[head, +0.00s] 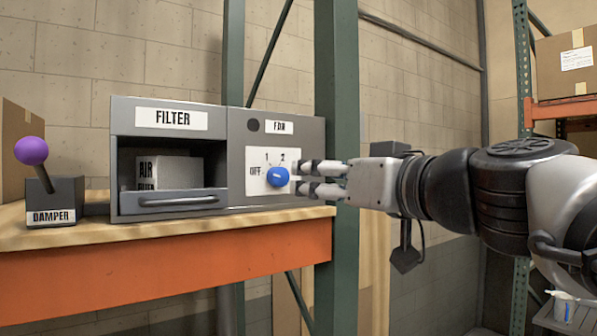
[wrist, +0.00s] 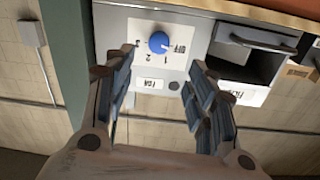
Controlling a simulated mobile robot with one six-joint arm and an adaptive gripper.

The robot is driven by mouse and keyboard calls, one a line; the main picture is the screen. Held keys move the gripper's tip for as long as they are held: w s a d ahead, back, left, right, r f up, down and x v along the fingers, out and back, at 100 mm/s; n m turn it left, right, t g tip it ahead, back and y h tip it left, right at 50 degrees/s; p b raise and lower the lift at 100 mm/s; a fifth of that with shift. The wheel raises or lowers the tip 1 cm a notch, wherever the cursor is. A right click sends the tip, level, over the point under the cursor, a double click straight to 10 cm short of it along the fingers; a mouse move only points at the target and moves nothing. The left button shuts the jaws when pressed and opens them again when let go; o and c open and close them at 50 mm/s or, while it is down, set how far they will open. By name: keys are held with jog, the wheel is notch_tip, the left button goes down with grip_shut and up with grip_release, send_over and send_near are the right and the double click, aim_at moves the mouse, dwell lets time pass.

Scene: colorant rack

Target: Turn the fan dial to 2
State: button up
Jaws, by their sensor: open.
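The fan dial is a blue round knob (head: 277,176) on a white plate (head: 258,158) marked OFF, 1 and 2, with a further mark hidden by my gripper in the head view. In the wrist view the blue dial (wrist: 158,42) shows near the top, with a 3 on its left. A pale line on the knob seems to lie toward OFF, but it is small. My gripper (head: 302,178) is open and empty, just right of the dial. In the wrist view its fingers (wrist: 163,60) spread to either side of the dial, apparently apart from it.
A grey filter box (head: 212,148) with a drawer handle (head: 175,200) adjoins the fan panel on the left. A damper lever with a purple ball (head: 31,151) stands further left on the wooden shelf (head: 70,236). A green upright post (head: 337,80) rises behind my gripper.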

aim_at(282, 177)
jog(key=p+x, duration=0.3)
jog(key=x, duration=0.9)
jog(key=shift+d+r, duration=0.1)
jog(key=c, duration=1.1)
